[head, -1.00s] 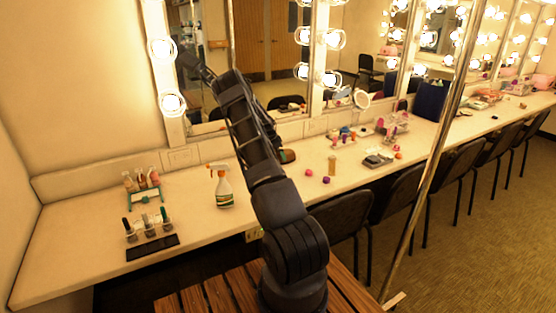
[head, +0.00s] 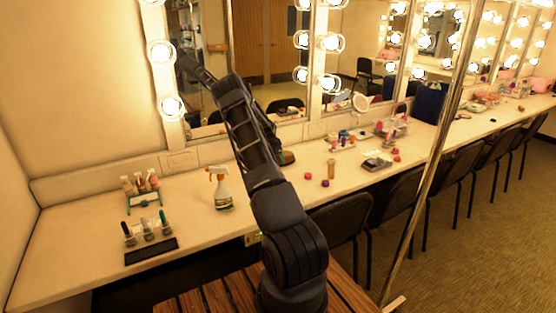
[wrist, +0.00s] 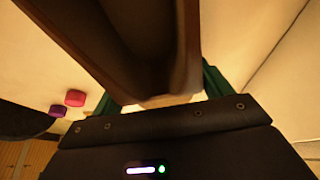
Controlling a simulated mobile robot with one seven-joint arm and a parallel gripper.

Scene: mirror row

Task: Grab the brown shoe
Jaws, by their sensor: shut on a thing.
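The brown shoe (wrist: 140,45) fills the upper middle of the wrist view, close to the camera and cut off by the frame's top edge. My gripper (wrist: 157,92) has its green fingers on either side of the shoe and is shut on it. In the head view a small brown part of the shoe (head: 287,158) shows just right of my arm, by the back of the counter. My arm hides the rest of it and my gripper there.
A spray bottle (head: 222,190) stands on the counter (head: 205,245) left of my arm. A purple jar (head: 325,183), a red one (head: 308,176) and a tan bottle (head: 331,169) stand to the right. A metal pole (head: 436,150) and black chairs (head: 342,218) line the front.

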